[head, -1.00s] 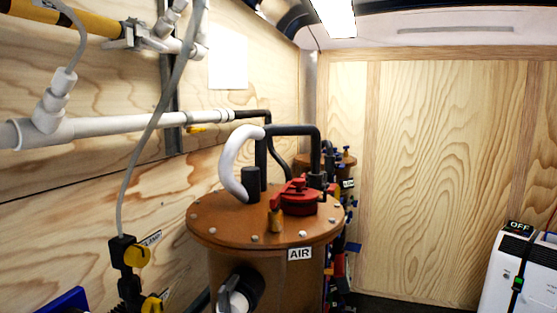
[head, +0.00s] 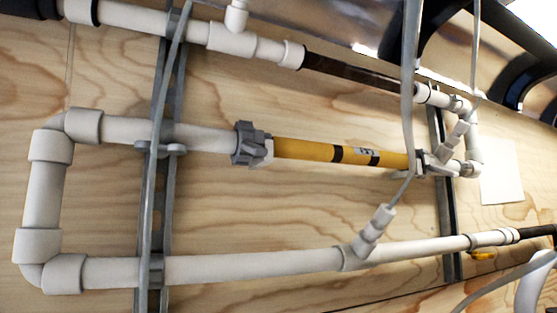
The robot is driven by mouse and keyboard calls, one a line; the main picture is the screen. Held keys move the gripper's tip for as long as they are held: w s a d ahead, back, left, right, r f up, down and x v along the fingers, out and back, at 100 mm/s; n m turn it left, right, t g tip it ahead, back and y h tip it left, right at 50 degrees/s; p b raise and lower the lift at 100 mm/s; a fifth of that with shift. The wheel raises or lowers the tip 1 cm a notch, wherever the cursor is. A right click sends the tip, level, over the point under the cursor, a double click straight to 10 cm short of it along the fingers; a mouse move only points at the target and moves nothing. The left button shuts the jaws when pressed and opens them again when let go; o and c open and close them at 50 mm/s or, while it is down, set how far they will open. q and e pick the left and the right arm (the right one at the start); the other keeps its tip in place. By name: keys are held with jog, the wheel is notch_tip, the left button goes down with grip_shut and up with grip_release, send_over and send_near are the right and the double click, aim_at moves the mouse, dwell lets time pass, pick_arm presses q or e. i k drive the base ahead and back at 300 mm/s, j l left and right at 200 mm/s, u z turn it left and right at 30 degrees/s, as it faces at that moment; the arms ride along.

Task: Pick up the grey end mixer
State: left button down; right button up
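A yellow tube (head: 310,149) with dark bands and a small label runs in line with the white pipework on the wooden wall, in the upper middle of the head view. A ribbed grey fitting (head: 252,144) sits on its left end, where it meets a white pipe. This looks like the grey end mixer. The tube's right end meets a whitish fitting (head: 428,161), partly behind a hanging grey hose. Neither of my grippers is in view.
White pipes (head: 270,264) run below the yellow tube, with an elbow loop (head: 45,190) at left. Vertical metal struts (head: 165,200) hold the pipes to the wall. Grey hoses (head: 411,60) hang in front. A white sheet (head: 501,171) is on the wall at right.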

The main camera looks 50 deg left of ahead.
aim_at(284, 148)
jog(key=j+u, duration=0.15)
jog(key=u, duration=0.25)
jog(key=k+j+u, duration=0.1)
jog(key=u, duration=0.25)
jog(key=j+u, duration=0.2)
jog(key=u, duration=0.2)
jog(key=l+u, duration=0.3)
jog(key=l, duration=0.15)
jog(key=l+u, duration=0.3)
jog(key=k+l+u, duration=0.15)
jog(key=l+u, duration=0.15)
jog(key=l, duration=0.2)
jog(key=k+l+u, duration=0.15)
jog(key=l+u, duration=0.2)
